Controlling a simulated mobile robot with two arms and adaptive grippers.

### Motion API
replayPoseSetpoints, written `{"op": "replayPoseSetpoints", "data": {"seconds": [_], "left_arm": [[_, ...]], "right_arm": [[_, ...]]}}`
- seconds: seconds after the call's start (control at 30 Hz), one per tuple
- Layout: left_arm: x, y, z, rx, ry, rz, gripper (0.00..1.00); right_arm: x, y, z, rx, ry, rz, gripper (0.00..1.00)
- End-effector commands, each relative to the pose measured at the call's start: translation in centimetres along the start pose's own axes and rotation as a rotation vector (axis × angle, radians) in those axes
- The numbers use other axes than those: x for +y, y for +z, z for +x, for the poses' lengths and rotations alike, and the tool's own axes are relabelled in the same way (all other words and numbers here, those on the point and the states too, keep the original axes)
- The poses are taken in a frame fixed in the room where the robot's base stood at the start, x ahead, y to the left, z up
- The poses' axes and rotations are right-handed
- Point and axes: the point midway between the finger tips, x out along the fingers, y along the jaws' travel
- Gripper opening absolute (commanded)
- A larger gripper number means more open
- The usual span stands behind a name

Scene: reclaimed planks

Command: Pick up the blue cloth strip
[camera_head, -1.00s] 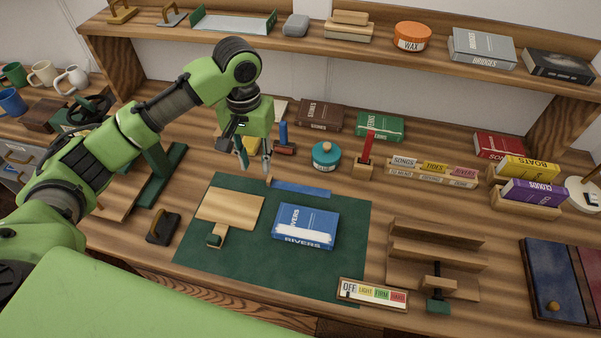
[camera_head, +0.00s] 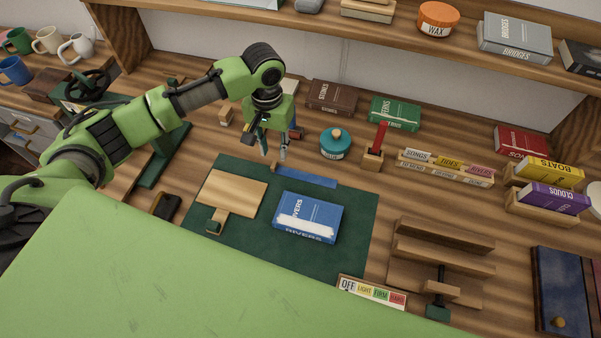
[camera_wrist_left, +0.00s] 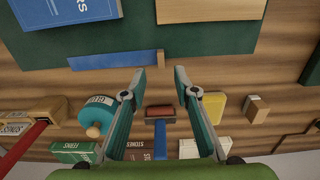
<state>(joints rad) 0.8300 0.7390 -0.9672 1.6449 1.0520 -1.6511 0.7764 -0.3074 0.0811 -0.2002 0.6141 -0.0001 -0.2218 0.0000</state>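The blue cloth strip (camera_head: 305,176) lies flat along the back edge of the green mat (camera_head: 358,222), behind the blue Rivers book (camera_head: 308,218). A small tan piece shows at its left end. In the left wrist view the strip (camera_wrist_left: 115,60) lies left of and beyond the fingertips. My left gripper (camera_head: 271,153) is open and empty, pointing down just behind the strip's left end. Its two fingers (camera_wrist_left: 160,76) stand apart in the wrist view, with bare planks between their tips. The gripper is not touching the strip. My right gripper is out of view.
A teal glue pot (camera_head: 335,145) stands behind the strip. A red-headed tool with a blue handle (camera_wrist_left: 160,118) lies near the gripper's fingers. A tan board (camera_head: 232,192) lies on the mat. A red brush-like tool (camera_head: 376,145) stands in a wooden block.

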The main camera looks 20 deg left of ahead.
Motion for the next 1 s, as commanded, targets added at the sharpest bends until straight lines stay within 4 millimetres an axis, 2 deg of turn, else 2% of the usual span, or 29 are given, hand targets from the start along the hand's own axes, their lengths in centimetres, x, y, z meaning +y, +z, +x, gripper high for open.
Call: {"op": "replayPoseSetpoints", "data": {"seconds": [0.13,0.33,0.63,0.67,0.73,0.77,1.0], "left_arm": [[-0.2,-0.3,1.7,-0.004,-0.003,-0.002,0.28],[-0.2,-0.5,4.5,-0.002,-0.001,0.0,0.28],[-0.2,-0.5,5.1,0.0,-0.002,0.0,0.28],[-0.2,-0.5,5.1,0.0,-0.002,0.001,0.23],[-0.2,-0.5,5.1,0.0,-0.002,0.0,0.04],[-0.2,-0.5,5.1,0.0,-0.002,0.0,0.0],[-0.2,-0.5,5.1,0.0,-0.002,0.0,0.0]], "right_arm": [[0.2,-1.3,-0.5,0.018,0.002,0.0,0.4],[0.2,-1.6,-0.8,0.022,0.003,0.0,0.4],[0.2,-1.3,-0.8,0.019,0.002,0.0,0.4],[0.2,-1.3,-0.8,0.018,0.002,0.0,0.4],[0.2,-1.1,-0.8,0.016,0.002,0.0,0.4],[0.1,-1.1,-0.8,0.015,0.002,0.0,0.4],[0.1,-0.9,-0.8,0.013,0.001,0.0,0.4]]}}
